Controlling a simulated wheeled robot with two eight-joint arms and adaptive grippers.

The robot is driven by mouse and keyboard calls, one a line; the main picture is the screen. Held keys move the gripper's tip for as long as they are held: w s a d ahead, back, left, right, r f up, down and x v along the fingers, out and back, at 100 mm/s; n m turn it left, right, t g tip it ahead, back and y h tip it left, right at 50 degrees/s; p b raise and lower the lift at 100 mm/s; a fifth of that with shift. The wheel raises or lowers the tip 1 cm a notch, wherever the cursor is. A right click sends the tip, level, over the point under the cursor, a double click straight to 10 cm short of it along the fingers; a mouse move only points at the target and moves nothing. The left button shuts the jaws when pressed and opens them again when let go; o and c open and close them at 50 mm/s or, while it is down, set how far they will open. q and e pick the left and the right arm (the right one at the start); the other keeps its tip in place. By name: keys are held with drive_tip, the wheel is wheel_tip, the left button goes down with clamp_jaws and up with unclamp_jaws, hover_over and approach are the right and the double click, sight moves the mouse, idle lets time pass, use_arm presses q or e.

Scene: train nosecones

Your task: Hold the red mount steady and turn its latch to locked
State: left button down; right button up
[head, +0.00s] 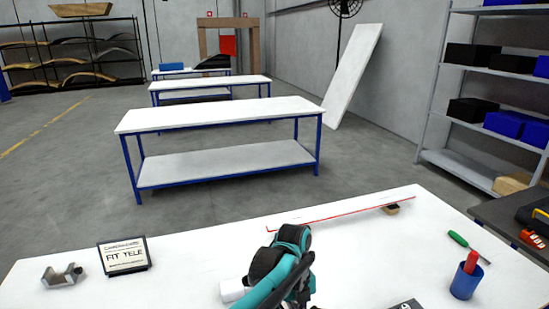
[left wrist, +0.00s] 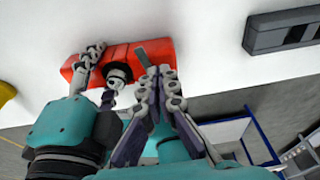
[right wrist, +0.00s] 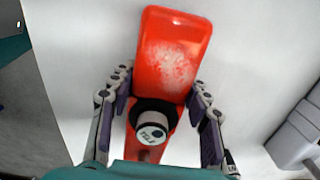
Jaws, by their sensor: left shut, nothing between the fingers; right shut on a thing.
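The red mount (right wrist: 172,50) lies on the white surface in the right wrist view, its face scuffed pale. A black round knob with a pale labelled cap (right wrist: 152,132) sits on it. My right gripper (right wrist: 161,88) is shut on the mount, one finger along each side. The left wrist view shows the mount (left wrist: 158,52) with the right gripper's finger across it. My left gripper (left wrist: 160,78) is shut and empty beside the mount's end. A small grey bar (left wrist: 146,60) shows at its fingertips; I cannot tell whether it is the latch. In the head view my arm hides the mount.
On the white table (head: 190,255) stand a sign (head: 124,256), a grey bracket (head: 62,276) and a blue cup (head: 466,280) with a red item. A green screwdriver (head: 462,242) lies near the cup. A grey slotted block (left wrist: 285,30) lies near the mount.

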use_arm(q)
drive_tip(key=shift+s, duration=0.2)
idle(0.3)
drive_tip(key=shift+a, duration=0.35)
drive_tip(key=shift+a, duration=0.25)
drive_tip(key=shift+s+a, duration=0.25)
drive_tip(key=shift+a, duration=0.15)
drive_tip(key=shift+s, duration=0.1)
drive_tip(key=shift+a, duration=0.1)
drive_tip(key=s+v, duration=0.1)
drive_tip(key=v, duration=0.5)
drive_tip(key=shift+w, duration=0.2)
idle(0.4)
